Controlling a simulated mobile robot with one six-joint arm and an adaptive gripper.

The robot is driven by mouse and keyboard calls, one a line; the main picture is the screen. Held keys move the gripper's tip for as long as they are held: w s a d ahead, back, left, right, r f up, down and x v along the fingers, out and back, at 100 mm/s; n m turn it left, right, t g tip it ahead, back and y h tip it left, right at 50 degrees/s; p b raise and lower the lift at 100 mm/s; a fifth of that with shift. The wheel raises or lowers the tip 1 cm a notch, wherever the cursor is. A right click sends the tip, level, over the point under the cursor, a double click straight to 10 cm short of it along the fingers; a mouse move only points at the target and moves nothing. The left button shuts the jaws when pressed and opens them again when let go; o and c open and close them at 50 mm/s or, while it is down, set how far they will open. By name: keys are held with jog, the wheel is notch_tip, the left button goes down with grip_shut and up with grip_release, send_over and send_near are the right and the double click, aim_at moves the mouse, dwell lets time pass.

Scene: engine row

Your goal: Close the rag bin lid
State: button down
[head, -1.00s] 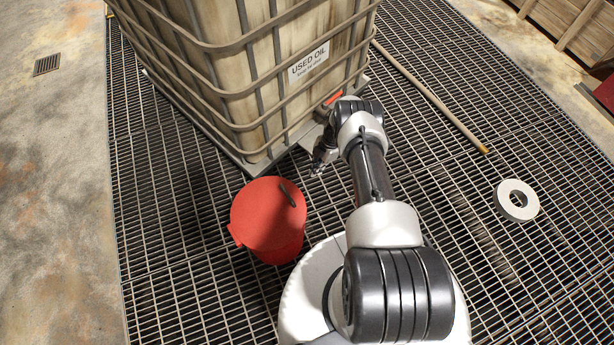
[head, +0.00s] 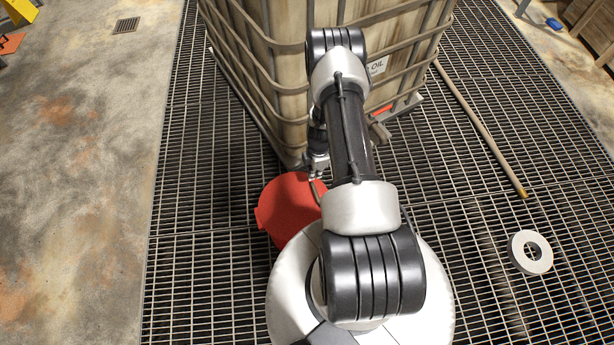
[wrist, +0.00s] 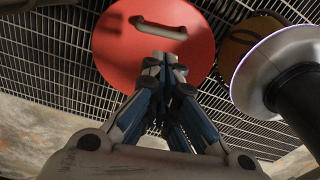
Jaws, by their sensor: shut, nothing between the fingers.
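The red rag bin (head: 288,205) stands on the grating beside my base, at the foot of the used-oil tank. Its round red lid (wrist: 200,30) fills the upper middle of the wrist view and lies flat over the bin top, looking closed. A dark bar handle (wrist: 158,27) sits on the lid. My gripper (wrist: 165,58) is shut and empty, with its fingertips over the lid near the handle; I cannot tell whether they touch it. In the head view my gripper (head: 317,176) is at the bin's far right edge, and my arm hides part of the lid's right side.
The caged used-oil tank (head: 280,100) stands right behind the bin. The grating left of the bin (head: 200,230) is clear.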

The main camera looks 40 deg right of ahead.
jog(key=f+b, duration=0.1)
jog(key=f, duration=0.3)
jog(key=f+b, duration=0.2)
jog(key=f, duration=0.2)
jog(key=f+b, duration=0.1)
jog(key=f, duration=0.3)
jog(key=shift+a, duration=0.4)
jog(key=shift+w, duration=0.1)
